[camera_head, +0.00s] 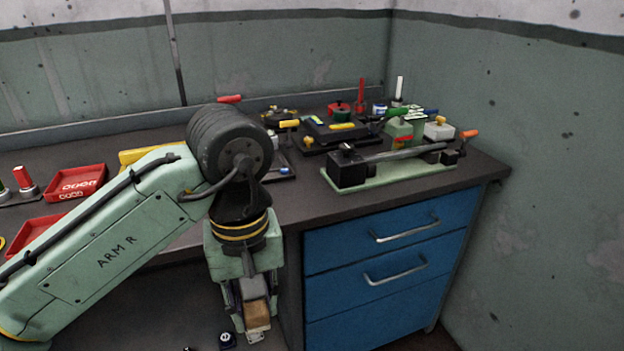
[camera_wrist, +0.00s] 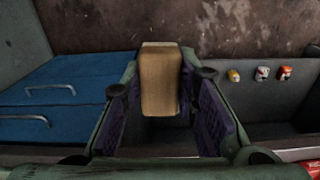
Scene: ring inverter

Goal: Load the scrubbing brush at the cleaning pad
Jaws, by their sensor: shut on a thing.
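My gripper (camera_head: 256,328) hangs low in front of the bench, left of the blue drawers. It is shut on a tan, wood-coloured block, which I take to be the scrubbing brush (camera_head: 257,314). A grey part (camera_head: 253,287) shows above the tan part, between the fingers. In the wrist view the brush (camera_wrist: 160,80) stands upright between the purple-lined jaws, its near face plain tan. Its bristles cannot be made out clearly. I cannot pick out the cleaning pad with certainty in either view.
The dark bench top (camera_head: 290,205) rises beside my gripper. Blue drawers (camera_head: 390,255) with protruding handles stand to the right. On the bench are red trays (camera_head: 75,183), a long bar fixture on a green base (camera_head: 400,178) and several small tools. A small dark object (camera_head: 227,340) lies low near my gripper.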

